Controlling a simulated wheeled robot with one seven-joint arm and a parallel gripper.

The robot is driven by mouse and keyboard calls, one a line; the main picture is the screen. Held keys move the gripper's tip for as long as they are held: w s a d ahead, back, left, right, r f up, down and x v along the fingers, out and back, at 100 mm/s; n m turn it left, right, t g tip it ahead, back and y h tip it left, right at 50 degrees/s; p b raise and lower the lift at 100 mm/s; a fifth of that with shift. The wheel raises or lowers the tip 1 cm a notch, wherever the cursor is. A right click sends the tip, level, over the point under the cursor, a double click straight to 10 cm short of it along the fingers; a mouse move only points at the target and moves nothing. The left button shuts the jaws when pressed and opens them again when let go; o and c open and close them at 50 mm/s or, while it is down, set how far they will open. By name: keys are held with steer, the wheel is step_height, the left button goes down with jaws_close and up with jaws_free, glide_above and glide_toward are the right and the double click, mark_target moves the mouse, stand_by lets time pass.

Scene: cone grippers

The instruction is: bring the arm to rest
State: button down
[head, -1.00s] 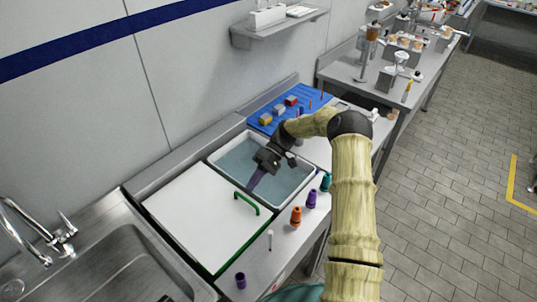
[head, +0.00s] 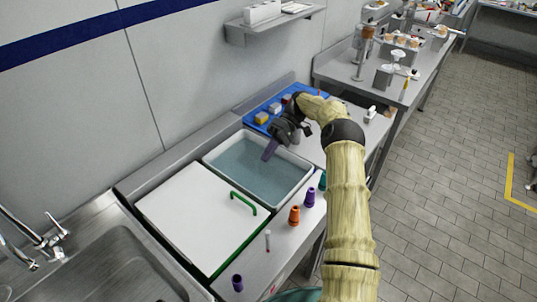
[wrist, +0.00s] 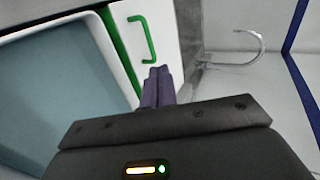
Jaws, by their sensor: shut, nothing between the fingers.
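My gripper (head: 268,152) is shut and empty, its purple fingers pressed together. In the head view it hangs above the far part of a white basin (head: 206,165) of bluish liquid, pointing down and to the left. In the wrist view the closed fingers (wrist: 158,72) point toward a white lid with a green handle (wrist: 147,38), with the basin (wrist: 104,78) at the left. My arm reaches from the lower right, bent at the dark elbow joint, and hides part of the counter.
A white board (head: 185,215) with a green handle (head: 243,202) lies left of the basin. Purple (head: 309,197) and orange (head: 294,215) cones stand along the front edge, another purple cone (head: 237,283) nearer. A blue tray (head: 250,119) with blocks is behind. A sink (head: 100,270) is at left.

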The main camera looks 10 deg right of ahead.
steer(key=shift+s, duration=0.2)
steer(key=s+a+r+m+t+h, duration=0.2)
steer(key=s+a+m+t+h, duration=0.1)
steer(key=s+a+h, duration=0.25)
steer(key=s+d+r+m+t+h, duration=0.1)
steer(key=s+d+m+t+h, duration=0.1)
steer(key=s, duration=0.8)
steer(key=s+d+r+m+t+h, duration=0.1)
steer(key=s+t, duration=0.4)
steer(key=s, duration=0.5)
steer(key=shift+s+d+r+m+h, duration=0.15)
steer(key=shift+d+r+m+h, duration=0.25)
steer(key=shift+m+h, duration=0.3)
steer(key=shift+s+a, duration=0.1)
steer(key=shift+s, duration=0.05)
